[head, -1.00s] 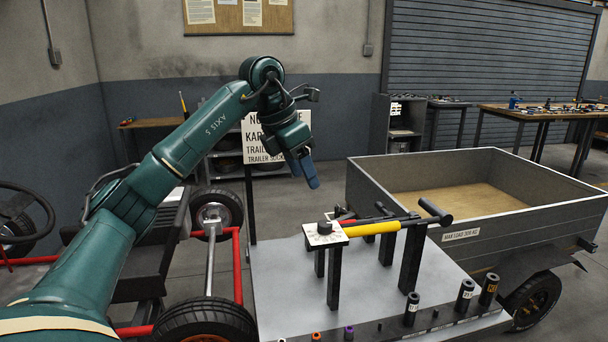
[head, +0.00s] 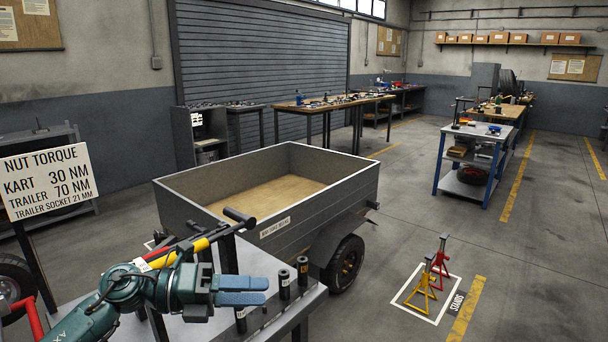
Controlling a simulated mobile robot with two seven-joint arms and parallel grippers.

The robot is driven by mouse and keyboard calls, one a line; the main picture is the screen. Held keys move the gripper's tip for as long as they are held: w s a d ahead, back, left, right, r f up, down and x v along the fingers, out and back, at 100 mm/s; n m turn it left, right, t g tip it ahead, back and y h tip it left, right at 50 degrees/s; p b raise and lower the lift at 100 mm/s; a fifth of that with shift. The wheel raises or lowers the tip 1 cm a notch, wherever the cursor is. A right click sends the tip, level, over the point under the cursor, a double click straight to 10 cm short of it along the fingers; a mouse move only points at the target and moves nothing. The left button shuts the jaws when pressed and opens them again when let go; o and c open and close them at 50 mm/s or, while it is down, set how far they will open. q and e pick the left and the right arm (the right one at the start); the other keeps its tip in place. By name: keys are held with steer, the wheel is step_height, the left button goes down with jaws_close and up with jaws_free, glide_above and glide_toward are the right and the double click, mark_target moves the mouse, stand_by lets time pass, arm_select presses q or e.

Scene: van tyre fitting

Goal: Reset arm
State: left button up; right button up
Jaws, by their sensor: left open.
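My left arm comes in from the bottom left in the head view. Its gripper (head: 262,291) has two blue fingers pointing right, with a small gap between them and nothing held. It is in front of the grey tool table (head: 262,262), overlapping it in the picture; I cannot tell the height above it. A torque wrench with a yellow grip (head: 200,245) rests on the table's stand behind the gripper, partly hidden by my arm. Black sockets (head: 302,268) stand along the table's edge, right of the fingers. My right gripper is not in view.
The trailer (head: 300,225) with its wheel (head: 345,264) stands just behind the tool table. A nut torque sign (head: 48,182) stands at left. Red and yellow axle stands (head: 428,275) are in a marked floor square at right. The floor between trailer and blue-legged bench (head: 480,150) is clear.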

arm_select(q)
steer(key=s+a+f+m+t+y+p, duration=0.1)
steer(key=s+f+m+y, duration=0.3)
steer(key=m, duration=0.7)
steer(key=s+a+f+m+t+y+p, duration=0.1)
steer(key=s+f+m+t+y, duration=0.3)
steer(key=s+f+m, duration=0.4)
steer(key=s+a+f+m+t+y, duration=0.3)
steer(key=s+f+m+y, duration=0.2)
steer(key=f+m, duration=0.9)
steer(key=shift+s+a+f+m+p, duration=0.15)
steer(key=shift+s+m+p, duration=0.25)
steer(key=shift+s+m, duration=0.65)
